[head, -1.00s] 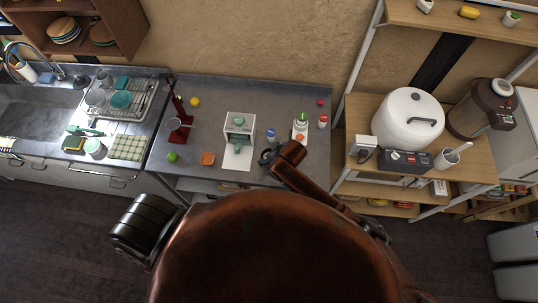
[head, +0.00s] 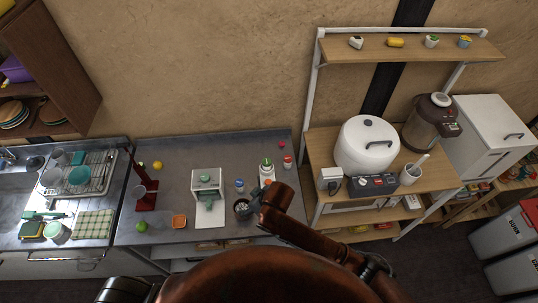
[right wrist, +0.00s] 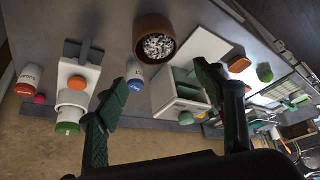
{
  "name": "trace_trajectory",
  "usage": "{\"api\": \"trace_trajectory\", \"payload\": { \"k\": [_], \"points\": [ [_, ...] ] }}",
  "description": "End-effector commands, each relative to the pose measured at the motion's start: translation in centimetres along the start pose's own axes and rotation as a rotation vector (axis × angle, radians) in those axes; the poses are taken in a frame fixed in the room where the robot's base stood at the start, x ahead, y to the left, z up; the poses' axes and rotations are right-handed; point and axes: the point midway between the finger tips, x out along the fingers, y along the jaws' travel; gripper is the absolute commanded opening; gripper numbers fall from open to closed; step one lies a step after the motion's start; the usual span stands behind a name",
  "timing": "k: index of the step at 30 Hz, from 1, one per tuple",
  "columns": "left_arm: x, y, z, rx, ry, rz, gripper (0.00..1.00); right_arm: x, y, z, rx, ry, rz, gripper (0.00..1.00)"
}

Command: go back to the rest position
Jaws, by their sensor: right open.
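My right gripper (head: 248,207) hangs over the front right of the grey counter (head: 170,235). My left gripper is not in view; only a dark part of my left arm shows at the bottom left.
Near the right gripper are a white boxy machine (head: 208,183), a white dispenser with a green top (head: 266,171) and a white bottle with a red cap (head: 287,162). A wooden shelf (head: 325,145) with a white cooker (head: 367,147) stands to the right.

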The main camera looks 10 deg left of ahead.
Motion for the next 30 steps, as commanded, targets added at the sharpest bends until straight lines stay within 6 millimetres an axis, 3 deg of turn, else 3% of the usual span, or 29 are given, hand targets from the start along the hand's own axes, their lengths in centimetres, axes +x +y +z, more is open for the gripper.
{"api": "trace_trajectory", "payload": {
  "k": [6, 11, 14, 17, 21, 24, 27, 30],
  "points": [
    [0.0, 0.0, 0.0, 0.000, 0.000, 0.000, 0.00, -0.9, 0.7, 1.4, 0.079, 0.034, -0.012, 0.62],
    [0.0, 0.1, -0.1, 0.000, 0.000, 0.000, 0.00, -3.2, 3.5, 5.9, 0.257, 0.088, 0.004, 0.62],
    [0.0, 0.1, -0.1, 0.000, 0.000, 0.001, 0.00, -5.0, 5.9, 10.5, 0.383, 0.106, 0.044, 0.62],
    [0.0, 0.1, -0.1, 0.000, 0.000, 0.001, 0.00, -6.9, 8.1, 16.5, 0.509, 0.100, 0.103, 0.62],
    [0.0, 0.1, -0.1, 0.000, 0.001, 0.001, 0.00, -10.1, 9.9, 26.1, 0.671, 0.056, 0.205, 0.62],
    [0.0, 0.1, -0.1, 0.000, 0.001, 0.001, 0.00, -12.7, 10.2, 32.5, 0.761, 0.008, 0.279, 0.62],
    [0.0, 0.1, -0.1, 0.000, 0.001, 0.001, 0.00, -14.9, 9.9, 37.4, 0.822, -0.037, 0.338, 0.62],
    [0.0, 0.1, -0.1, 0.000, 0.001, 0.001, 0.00, -16.8, 9.4, 41.0, 0.866, -0.076, 0.383, 0.62]
  ]
}}
